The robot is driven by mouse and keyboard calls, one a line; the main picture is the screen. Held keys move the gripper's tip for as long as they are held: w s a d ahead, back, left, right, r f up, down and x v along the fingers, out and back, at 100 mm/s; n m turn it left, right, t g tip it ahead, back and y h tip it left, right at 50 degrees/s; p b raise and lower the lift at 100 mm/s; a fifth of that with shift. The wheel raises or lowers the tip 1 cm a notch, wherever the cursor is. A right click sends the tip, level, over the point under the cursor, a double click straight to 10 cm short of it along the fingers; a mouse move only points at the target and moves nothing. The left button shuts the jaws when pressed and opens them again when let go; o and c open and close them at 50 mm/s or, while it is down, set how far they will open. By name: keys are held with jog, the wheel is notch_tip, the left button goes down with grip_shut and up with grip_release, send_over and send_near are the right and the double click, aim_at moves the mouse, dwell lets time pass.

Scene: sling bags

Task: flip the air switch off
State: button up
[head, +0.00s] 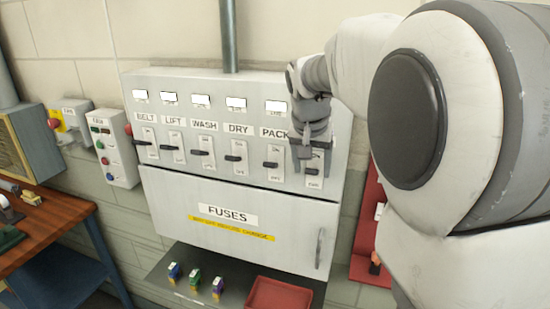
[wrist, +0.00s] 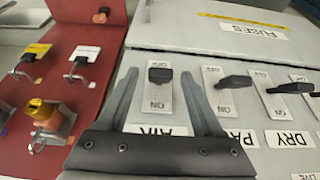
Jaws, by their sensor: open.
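The air switch (wrist: 160,75) is a dark lever on a pale plate at the right end of the panel's switch row. Its AIR label (wrist: 157,130) appears upside down in the wrist view. In the head view the lever (head: 311,171) shows just below my gripper (head: 307,155), which hides the label. In the wrist view my gripper (wrist: 159,76) is open, with one finger on each side of the lever. Contact is not clear.
The PACK switch (wrist: 235,82) is close beside the right finger in the wrist view. A grey fuse door (head: 235,220) lies below the switches. A red board (wrist: 75,70) with hooks and hanging items stands beside the panel. A red tray (head: 278,294) sits on the shelf below.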

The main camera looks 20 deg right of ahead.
jog(key=shift+c, duration=0.3)
grip_shut()
